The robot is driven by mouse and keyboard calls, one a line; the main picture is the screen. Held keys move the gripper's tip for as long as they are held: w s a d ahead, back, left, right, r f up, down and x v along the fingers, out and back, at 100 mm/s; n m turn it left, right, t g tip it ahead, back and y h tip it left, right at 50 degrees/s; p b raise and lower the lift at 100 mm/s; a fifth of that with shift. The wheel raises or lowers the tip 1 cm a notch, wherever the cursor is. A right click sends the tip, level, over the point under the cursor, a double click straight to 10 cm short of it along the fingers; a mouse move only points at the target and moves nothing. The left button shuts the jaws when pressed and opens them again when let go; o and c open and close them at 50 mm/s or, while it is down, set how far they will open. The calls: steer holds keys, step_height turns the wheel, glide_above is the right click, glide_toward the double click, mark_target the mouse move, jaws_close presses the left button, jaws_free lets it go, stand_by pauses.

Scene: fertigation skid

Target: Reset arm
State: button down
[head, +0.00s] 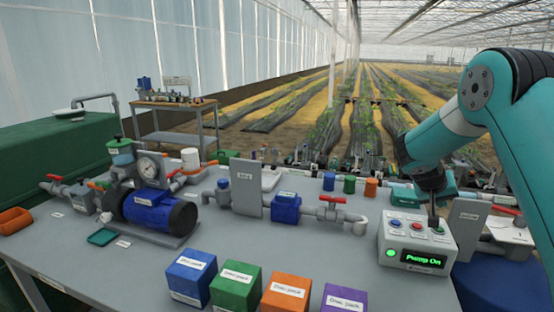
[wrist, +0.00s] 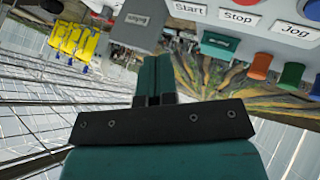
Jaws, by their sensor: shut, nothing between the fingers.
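My gripper (head: 434,212) is shut and empty, pointing down just above the right end of a white control box (head: 412,258). Its tip is close to the green button (head: 438,231); I cannot tell whether they touch. The box also has a blue button (head: 395,222) and a red button (head: 416,226). Its display (head: 424,258) reads "Pump On", and a green lamp (head: 390,253) beside it is lit. In the wrist view the closed fingers (wrist: 153,80) show in the middle, and the box's Start, Stop and Jog labels (wrist: 240,17) show at the upper right.
A grey upright plate (head: 467,229) and a red-handled valve (head: 492,208) stand right of the box. Blue, green and orange cups (head: 349,184) stand behind it. Labelled dosing blocks (head: 286,294) line the front edge. A pump (head: 158,213) and piping fill the left side.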

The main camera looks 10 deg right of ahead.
steer(key=s+a+r+n+y, duration=0.2)
steer(key=s+a+r+y, duration=0.15)
steer(key=a, duration=0.55)
steer(key=s+a+r+n+y, duration=0.2)
steer(key=s+a, duration=0.3)
steer(key=a, duration=0.4)
steer(key=s+a+r+n+y, duration=0.2)
steer(key=s+a+r+y, duration=0.15)
steer(key=a, duration=0.45)
steer(key=s+a+r+n+g+y, duration=0.1)
steer(key=s+a+n, duration=0.2)
steer(key=s+a, duration=0.3)
steer(key=s+a+r+n+g+y, duration=0.1)
steer(key=s+a, duration=0.5)
steer(key=s, duration=1)
steer(key=n+y, duration=0.1)
steer(key=n, duration=0.1)
steer(key=shift+s+a+r+n+g+y, duration=0.2)
steer(key=shift+n+g+y, duration=0.1)
steer(key=shift+n+g, duration=0.1)
